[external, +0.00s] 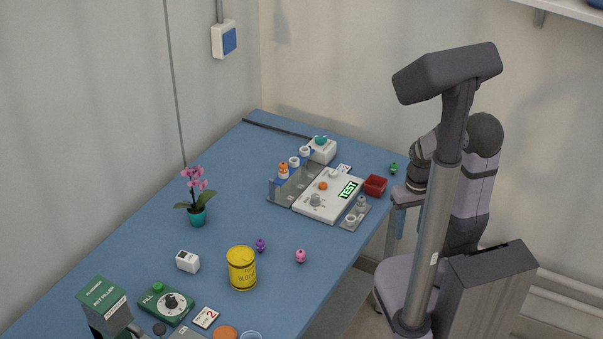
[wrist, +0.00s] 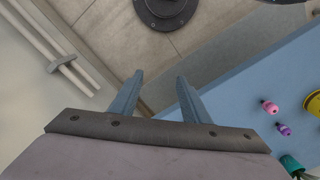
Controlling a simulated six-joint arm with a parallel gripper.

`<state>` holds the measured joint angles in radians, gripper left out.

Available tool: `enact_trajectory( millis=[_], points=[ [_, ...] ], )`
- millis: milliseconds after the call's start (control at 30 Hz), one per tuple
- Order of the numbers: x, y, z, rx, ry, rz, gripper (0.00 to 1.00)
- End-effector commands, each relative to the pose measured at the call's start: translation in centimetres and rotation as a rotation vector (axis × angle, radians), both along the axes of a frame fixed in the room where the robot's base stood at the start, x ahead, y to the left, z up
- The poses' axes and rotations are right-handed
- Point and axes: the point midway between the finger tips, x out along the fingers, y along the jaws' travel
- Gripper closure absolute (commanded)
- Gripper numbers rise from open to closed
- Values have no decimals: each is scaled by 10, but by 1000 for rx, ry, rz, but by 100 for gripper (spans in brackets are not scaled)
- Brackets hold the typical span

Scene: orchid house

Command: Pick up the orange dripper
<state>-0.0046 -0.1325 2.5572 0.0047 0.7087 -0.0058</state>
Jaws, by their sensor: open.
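The orange dripper (external: 283,167) appears to be the small orange-topped piece at the left end of the grey rack (external: 291,186), in the external view. It stands above a white and blue piece; the exact fit between them is too small to tell. It is not visible in the wrist view. My gripper (wrist: 160,76) is open and empty, with two blue-grey fingers apart over the floor beside the blue table (wrist: 235,95).
A white TEST device (external: 320,207) with an orange knob, a red tray (external: 375,185) and a green dripper (external: 393,168) are nearby. A potted orchid (external: 197,215) is left. The table's middle is clear.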

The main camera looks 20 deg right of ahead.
Motion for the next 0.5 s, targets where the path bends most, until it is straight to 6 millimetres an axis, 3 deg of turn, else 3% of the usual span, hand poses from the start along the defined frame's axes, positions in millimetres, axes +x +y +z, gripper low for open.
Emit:
enact_trajectory(
  millis=[133,233,500],
  points=[
    [26,19,-3,33,-68,26,57],
    [62,46,-6,77,-167,56,57],
    [188,158,4,190,-579,112,57]
  ],
)
